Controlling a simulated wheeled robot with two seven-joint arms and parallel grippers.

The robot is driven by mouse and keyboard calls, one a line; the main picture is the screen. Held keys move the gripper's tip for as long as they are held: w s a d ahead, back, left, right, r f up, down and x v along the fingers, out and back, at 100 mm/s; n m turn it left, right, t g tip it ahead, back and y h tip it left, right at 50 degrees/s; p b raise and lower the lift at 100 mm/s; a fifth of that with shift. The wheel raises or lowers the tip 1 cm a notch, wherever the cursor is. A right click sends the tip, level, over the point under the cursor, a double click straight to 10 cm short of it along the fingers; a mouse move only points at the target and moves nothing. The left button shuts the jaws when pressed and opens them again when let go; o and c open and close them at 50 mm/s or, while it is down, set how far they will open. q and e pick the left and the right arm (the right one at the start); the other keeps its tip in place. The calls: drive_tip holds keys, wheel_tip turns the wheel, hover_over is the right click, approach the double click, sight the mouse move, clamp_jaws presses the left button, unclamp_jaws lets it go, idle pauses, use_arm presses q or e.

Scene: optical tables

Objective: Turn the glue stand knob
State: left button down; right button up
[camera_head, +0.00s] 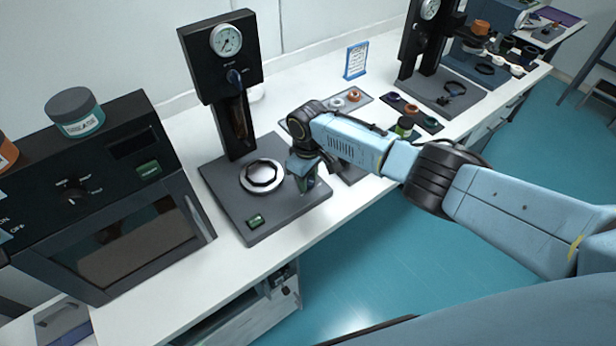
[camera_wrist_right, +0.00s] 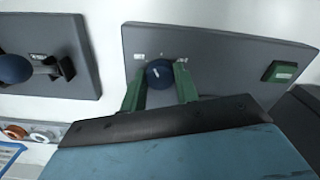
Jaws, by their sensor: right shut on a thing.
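The glue stand (camera_head: 219,58) is a dark upright with a round gauge on a grey base (camera_head: 222,196). A silver ring-shaped seat and a green button (camera_head: 256,221) are on that base. My right gripper (camera_head: 308,186) points down at the right part of the base. In the right wrist view, its green fingers (camera_wrist_right: 160,80) are shut on a dark blue round knob (camera_wrist_right: 159,73), one finger on each side. Small pale marks flank the knob on the base. The knob is hidden behind the gripper in the head view. My left gripper is not in view.
A black oven-like box (camera_head: 110,200) with a jar (camera_head: 74,112) on top stands at the left. A second gauge stand (camera_head: 430,50), small trays (camera_head: 412,112) and a blue-framed card (camera_head: 356,61) are to the right. My right arm passes over the table's front edge.

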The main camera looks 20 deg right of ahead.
drive_tip(key=n, duration=0.3)
drive_tip(key=shift+n, duration=0.4)
drive_tip(key=n, duration=0.4)
drive_tip(key=shift+n, duration=0.3)
drive_tip(key=n, duration=0.3)
drive_tip(key=shift+n+b, duration=0.3)
drive_tip(key=shift+b, duration=0.05)
drive_tip(key=n, duration=0.3)
drive_tip(key=shift+w+n, duration=0.1)
drive_tip(key=shift+n, duration=0.2)
drive_tip(key=n+b, duration=0.1)
drive_tip(key=n, duration=0.2)
drive_tip(key=shift+n, duration=0.3)
drive_tip(key=n+b, duration=0.1)
drive_tip(key=n, duration=0.2)
drive_tip(key=shift+n, duration=0.3)
drive_tip(key=n, duration=0.3)
drive_tip(key=shift+n+b, duration=0.3)
drive_tip(key=shift+b, duration=0.1)
drive_tip(key=shift+n+b, duration=0.45)
drive_tip(key=shift+n, duration=1.35)
